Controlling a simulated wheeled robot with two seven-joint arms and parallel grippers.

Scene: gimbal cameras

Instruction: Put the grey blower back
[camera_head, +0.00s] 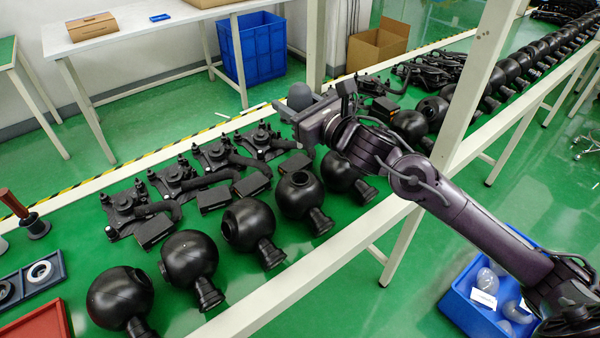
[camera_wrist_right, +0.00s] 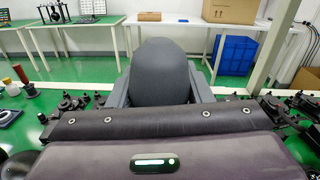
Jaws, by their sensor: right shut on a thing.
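The grey blower (camera_head: 299,96) is in my right gripper (camera_head: 300,112), held above the green workbench and the row of black parts. In the head view only its rounded top shows; the gripper hides the rest. In the right wrist view the blower (camera_wrist_right: 165,72) is a smooth dark grey dome between the two fingers of my right gripper (camera_wrist_right: 160,92). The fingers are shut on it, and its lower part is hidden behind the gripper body. My left gripper is in neither view.
Black spheres (camera_head: 190,257) and gimbal assemblies (camera_head: 133,206) line the bench below. A blue tray (camera_head: 33,279), a red tray (camera_head: 40,325) and a brown-handled tool (camera_head: 20,213) are at the left. A white post (camera_head: 475,85) stands beside my right arm.

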